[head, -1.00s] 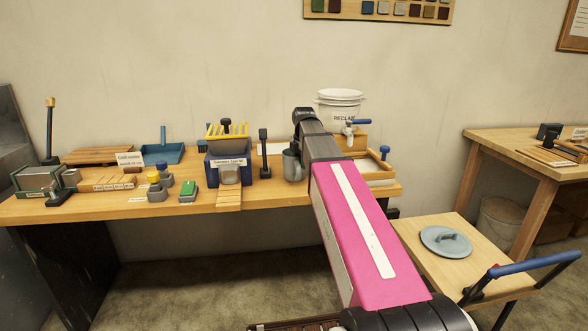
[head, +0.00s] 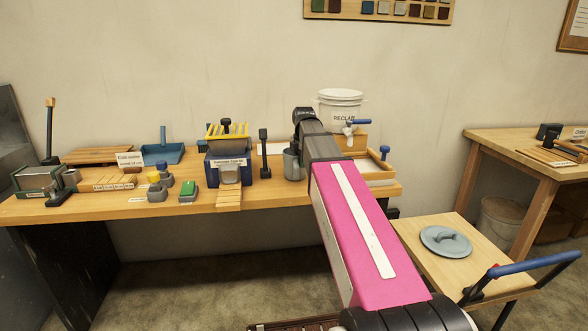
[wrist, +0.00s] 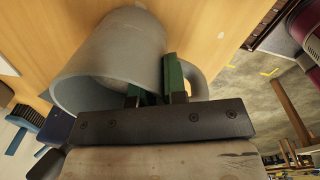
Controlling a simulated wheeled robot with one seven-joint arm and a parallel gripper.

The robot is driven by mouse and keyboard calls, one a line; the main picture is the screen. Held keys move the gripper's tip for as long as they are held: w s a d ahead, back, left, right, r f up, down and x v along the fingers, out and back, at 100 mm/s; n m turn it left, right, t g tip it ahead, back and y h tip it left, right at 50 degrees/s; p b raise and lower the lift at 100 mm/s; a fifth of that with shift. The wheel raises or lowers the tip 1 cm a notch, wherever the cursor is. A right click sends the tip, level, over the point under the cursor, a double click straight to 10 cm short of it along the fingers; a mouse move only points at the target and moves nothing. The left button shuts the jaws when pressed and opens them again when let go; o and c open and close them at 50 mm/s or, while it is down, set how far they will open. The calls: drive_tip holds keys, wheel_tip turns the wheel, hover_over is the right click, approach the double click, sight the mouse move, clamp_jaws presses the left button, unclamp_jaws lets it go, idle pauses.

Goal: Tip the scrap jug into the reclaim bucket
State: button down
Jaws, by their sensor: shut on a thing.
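The reclaim bucket (head: 340,104), white and labelled, stands upright on a wooden stand at the back right of the bench, with a tap at its front. The scrap jug (head: 292,165) is a grey jug, partly hidden by my arm in the head view. In the wrist view the jug (wrist: 112,62) shows its wide mouth and its handle. My gripper (wrist: 158,92) has green-padded fingers shut at the jug's handle, close to its wall. The jug's contents cannot be made out. In the head view my arm hides the fingers.
A blue box with a yellow rack (head: 228,160) stands left of the jug, with a dark upright post (head: 264,153) between them. A wooden tray (head: 376,175) sits at the bench's right end. A cart (head: 425,262) carrying a round grey lid (head: 445,241) stands at the right.

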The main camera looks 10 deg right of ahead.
drive_tip(key=shift+r, duration=1.45)
idle(0.4)
wheel_tip(320, 180, up, 6)
drive_tip(key=shift+f, duration=0.15)
idle(0.9)
drive_tip(key=shift+s, duration=0.1)
